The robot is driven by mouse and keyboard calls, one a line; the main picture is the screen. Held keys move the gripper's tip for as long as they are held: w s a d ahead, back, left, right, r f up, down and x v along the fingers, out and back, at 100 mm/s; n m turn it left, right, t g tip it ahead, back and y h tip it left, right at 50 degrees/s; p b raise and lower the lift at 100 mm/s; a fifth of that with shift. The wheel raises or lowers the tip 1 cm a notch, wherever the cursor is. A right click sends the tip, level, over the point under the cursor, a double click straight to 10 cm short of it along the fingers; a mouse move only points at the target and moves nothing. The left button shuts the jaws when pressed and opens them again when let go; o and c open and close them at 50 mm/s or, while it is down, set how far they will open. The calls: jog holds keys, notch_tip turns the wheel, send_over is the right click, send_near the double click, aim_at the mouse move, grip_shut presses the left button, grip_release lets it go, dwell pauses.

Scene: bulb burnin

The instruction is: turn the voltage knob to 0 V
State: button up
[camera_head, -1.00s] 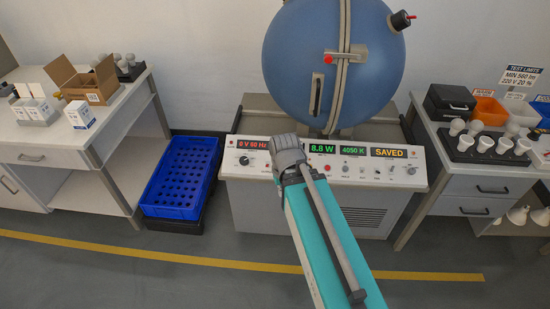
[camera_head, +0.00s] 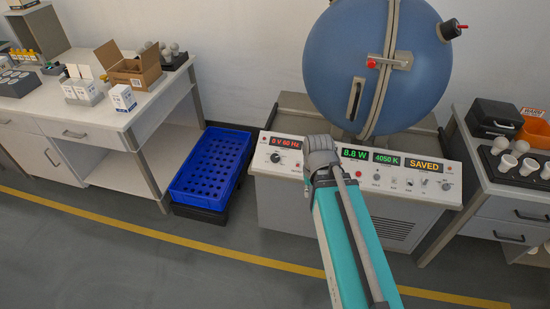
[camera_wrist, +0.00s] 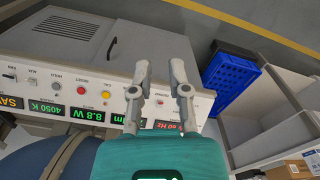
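The voltage knob (camera_head: 275,157) is a small dark dial on the left part of the white control panel (camera_head: 262,172). The red display (camera_head: 286,142) above it reads 0 V 60 Hz. In the head view my grey wrist stands in front of the panel, right of the knob, and hides my fingertips and part of the panel. In the wrist view my gripper (camera_wrist: 160,72) is open, its two grey fingers apart with nothing held between them. The red display (camera_wrist: 166,125) is partly hidden behind the gripper there. I cannot make out the knob clearly in that view.
A blue sphere (camera_head: 345,60) stands above the panel. Other displays read 8.8 W (camera_head: 355,154), 4050 K and SAVED (camera_head: 424,165). Another bench with bulbs is at right.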

jog(key=o, duration=0.8)
jog(key=shift+m, duration=0.4)
jog(key=w, duration=0.2)
jog(key=w+a, duration=0.1)
jog(key=w, duration=0.2)
jog(key=w+f+b, duration=0.1)
jog(key=w, duration=0.2)
jog(key=shift+w+a, duration=0.15)
jog(key=shift+w, duration=0.05)
jog(key=shift+o, duration=0.2)
jog(key=m+b, duration=0.3)
send_over(275, 157)
notch_tip(275, 157, down, 3)
jog(key=shift+w+f, duration=0.1)
jog(key=shift+f, duration=0.1)
jog(key=shift+f+b, duration=0.25)
jog(key=shift+b, duration=0.2)
notch_tip(275, 157, down, 13)
jog(key=b, duration=1.3)
jog(key=shift+f, duration=0.2)
jog(key=shift+c, duration=0.2)
jog(key=c, duration=1.1)
